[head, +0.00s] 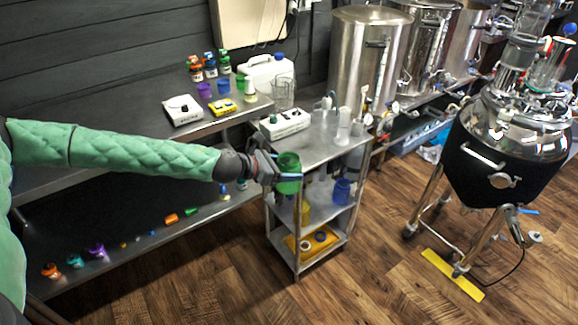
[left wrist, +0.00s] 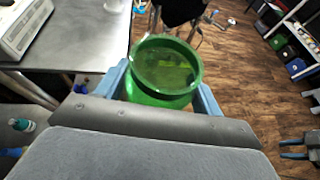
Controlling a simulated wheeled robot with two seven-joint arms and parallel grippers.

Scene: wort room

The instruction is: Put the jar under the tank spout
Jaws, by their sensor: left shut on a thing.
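A green jar (head: 289,165) is held in my left gripper (head: 276,174), in front of the top of a steel cart. In the left wrist view the jar (left wrist: 166,70) sits between the two blue fingers, its round rim facing the camera. It looks roughly upright there. A black tank (head: 497,160) with a shiny steel lid stands on legs at the right, well apart from the jar. A spout with a blue handle (head: 520,211) shows low on the tank's right side. My right gripper is not in the head view; a blue-fingered gripper (left wrist: 296,149) shows at the wrist view's right edge.
The steel cart (head: 318,150) holds a white scale (head: 285,124) and several bottles. A yellow strip (head: 452,275) and a cable lie on the floor by the tank's legs. Steel vats (head: 368,60) line the back. Wooden floor is open between cart and tank.

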